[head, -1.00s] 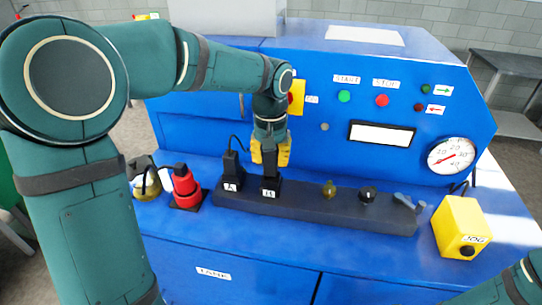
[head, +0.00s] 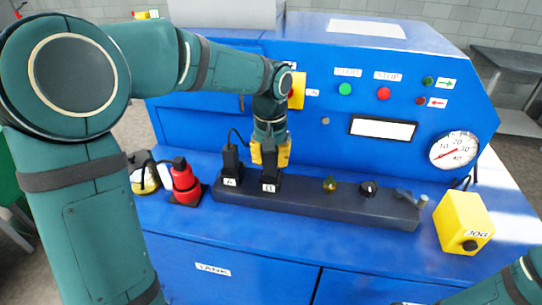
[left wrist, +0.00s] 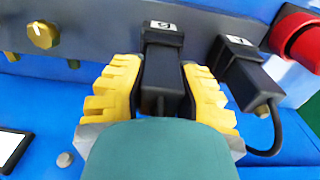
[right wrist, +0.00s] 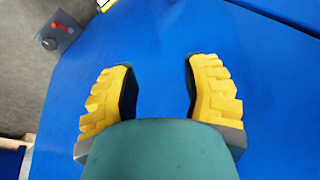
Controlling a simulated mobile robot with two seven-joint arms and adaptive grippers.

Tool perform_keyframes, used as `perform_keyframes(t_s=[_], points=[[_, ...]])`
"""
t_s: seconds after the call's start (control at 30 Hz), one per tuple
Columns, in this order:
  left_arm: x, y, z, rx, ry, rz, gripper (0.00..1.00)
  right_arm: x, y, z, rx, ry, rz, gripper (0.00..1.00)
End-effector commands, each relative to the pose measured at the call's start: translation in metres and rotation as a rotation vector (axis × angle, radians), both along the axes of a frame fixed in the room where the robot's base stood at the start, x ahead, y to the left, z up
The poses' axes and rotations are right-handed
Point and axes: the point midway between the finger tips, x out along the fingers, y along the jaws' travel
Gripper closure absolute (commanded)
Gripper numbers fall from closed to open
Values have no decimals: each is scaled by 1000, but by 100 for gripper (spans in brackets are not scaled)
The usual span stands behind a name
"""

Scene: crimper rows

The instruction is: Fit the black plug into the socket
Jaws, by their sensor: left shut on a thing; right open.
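My left gripper (head: 270,157) is shut on a black plug (head: 270,165), with yellow fingers on both sides of it. The plug stands upright over the black socket (head: 269,187) labelled B on the dark strip. In the left wrist view, the plug (left wrist: 162,75) lines up with and meets the labelled socket (left wrist: 162,35); how deep it sits I cannot tell. A second black plug (head: 231,160) with a cord stands in the socket labelled A, just left of it. My right gripper (right wrist: 160,85) is open and empty above a blue surface.
The dark strip (head: 320,203) also carries a brass knob (head: 330,184), a black knob (head: 369,188) and a grey lever (head: 407,195). A red cylinder (head: 185,183) stands at its left, a yellow JOG box (head: 463,222) at its right. The blue panel rises behind.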

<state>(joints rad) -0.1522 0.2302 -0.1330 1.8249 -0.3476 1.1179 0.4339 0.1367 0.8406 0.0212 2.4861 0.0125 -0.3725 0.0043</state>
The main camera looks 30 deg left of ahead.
Motion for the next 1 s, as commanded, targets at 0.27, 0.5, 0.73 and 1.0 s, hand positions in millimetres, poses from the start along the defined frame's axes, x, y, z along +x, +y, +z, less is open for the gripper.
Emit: perform_keyframes(t_s=[0.27,0.5,0.73,1.0], points=[[0,0,-7,0,0,0,100,0,0,-5,0,0,0,53],[0,0,-13,0,0,0,100,0,0,-8,0,0,0,53],[0,0,-13,0,0,0,41,0,0,-8,0,0,0,53],[0,0,-10,0,-1,0,41,0,0,-8,0,0,0,53]])
